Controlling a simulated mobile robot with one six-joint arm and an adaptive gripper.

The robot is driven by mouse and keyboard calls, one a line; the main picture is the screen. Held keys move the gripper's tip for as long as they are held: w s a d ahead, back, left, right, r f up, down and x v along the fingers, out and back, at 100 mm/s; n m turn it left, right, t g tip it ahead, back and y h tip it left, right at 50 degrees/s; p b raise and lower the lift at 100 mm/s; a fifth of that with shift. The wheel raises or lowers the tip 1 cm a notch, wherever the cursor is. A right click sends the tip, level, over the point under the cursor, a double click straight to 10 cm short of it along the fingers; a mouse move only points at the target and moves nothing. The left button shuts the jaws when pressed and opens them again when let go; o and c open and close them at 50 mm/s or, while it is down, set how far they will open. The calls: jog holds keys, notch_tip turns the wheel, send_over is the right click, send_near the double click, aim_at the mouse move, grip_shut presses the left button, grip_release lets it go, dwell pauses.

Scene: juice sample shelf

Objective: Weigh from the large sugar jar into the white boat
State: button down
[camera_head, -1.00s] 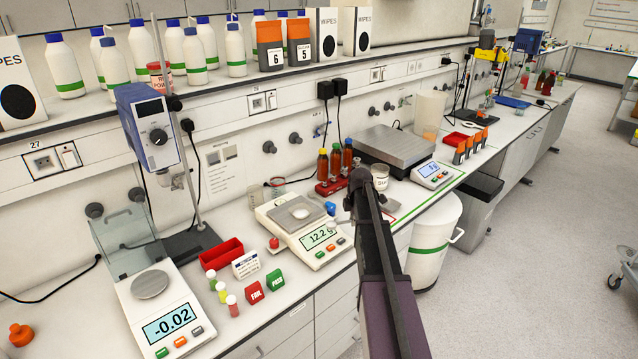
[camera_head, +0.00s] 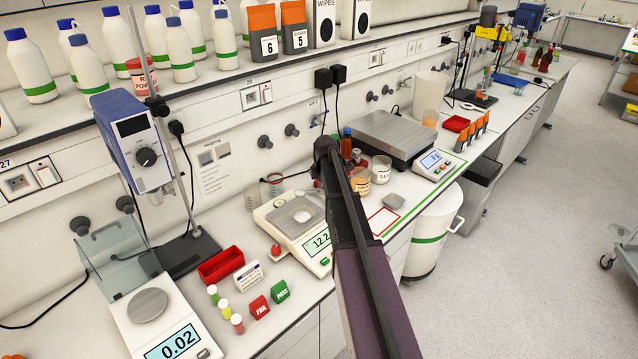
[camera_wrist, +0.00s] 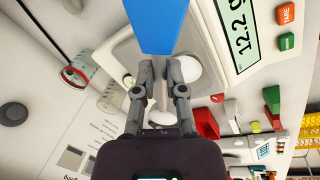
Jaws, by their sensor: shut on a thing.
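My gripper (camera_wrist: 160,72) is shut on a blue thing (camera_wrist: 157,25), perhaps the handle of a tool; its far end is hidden. In the head view my arm's end is beside the balance (camera_head: 272,219), which reads about 12.2. A round white dish (camera_head: 303,216) is on the balance; in the wrist view it shows partly behind the fingers (camera_wrist: 188,70). A jar of white stuff labelled "SU…" (camera_head: 381,171) stands right of my arm. A smaller-looking jar with orange-brown colour (camera_head: 361,184) stands beside it.
A flat steel-topped scale (camera_head: 393,137) stands behind the jars. A red tray (camera_head: 220,265), small vials (camera_head: 225,305) and the FAIL (camera_head: 260,307) and PASS (camera_head: 280,291) blocks are left of the balance. A glass beaker (camera_wrist: 78,70) stands near the balance.

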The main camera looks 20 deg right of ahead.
jog(key=shift+f, duration=0.15)
dwell(0.3)
jog(key=shift+s+f+t+b, duration=0.2)
jog(key=shift+f+t+b, duration=0.4)
jog(key=shift+t+b, duration=0.35)
jog(key=shift+f+t+b, duration=0.35)
jog(key=shift+b, duration=0.45)
jog(key=shift+s+a+r+t+h+b, duration=0.1)
jog(key=shift+s+r+t+h+b, duration=0.1)
jog(key=shift+t+b, duration=0.35)
jog(key=shift+s+r+t+h+b, duration=0.1)
jog(key=shift+t+h+b, duration=0.15)
jog(key=shift+t, duration=0.5)
jog(key=shift+w+r+t, duration=0.15)
jog(key=shift+r+t, duration=0.15)
jog(key=shift+t, duration=0.2)
jog(key=shift+b, duration=0.5)
